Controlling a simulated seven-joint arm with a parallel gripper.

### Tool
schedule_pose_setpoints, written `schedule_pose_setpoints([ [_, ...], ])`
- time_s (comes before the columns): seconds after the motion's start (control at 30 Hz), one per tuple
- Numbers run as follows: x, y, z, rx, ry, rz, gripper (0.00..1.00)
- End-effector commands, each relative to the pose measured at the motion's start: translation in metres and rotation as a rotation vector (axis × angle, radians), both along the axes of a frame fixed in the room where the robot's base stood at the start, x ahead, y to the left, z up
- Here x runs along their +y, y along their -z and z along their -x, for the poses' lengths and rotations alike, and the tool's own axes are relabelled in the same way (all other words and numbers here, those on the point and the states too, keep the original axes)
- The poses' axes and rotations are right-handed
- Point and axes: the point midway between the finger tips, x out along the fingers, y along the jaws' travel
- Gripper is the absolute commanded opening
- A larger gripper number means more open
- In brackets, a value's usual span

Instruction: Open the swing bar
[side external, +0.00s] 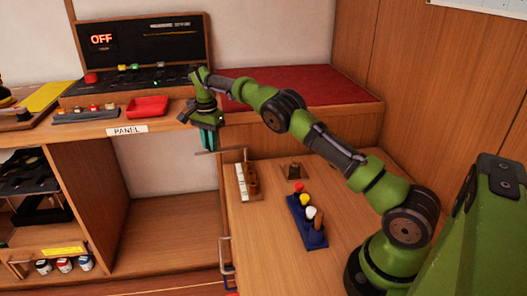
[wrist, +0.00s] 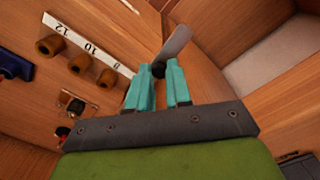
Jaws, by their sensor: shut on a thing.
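A numbered white strip with brown round pegs (wrist: 77,63) lies beside the fingers. A blue rack (side external: 306,222) with coloured knobs stands on the worktop. A desk with a black panel (side external: 130,45) reading OFF and a red tray (side external: 147,107) is at the back left. An open wooden bay (side external: 165,215) lies below.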

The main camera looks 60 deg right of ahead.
Motion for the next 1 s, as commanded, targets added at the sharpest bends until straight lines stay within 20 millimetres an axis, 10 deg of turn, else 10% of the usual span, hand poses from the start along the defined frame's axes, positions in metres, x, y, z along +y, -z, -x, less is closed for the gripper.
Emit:
schedule_pose_setpoints([
  [0.23, 0.0, -0.002, 0.0, -0.003, 0.0, 0.002, 0.0],
  [0.27, -0.001, -0.002, 0.0, -0.003, 0.0, 0.002, 0.24],
  [0.4, -0.001, -0.001, 0.0, -0.002, -0.001, 0.002, 0.45],
  [1.0, -0.001, -0.03, -0.001, -0.005, -0.001, 0.002, 0.45],
])
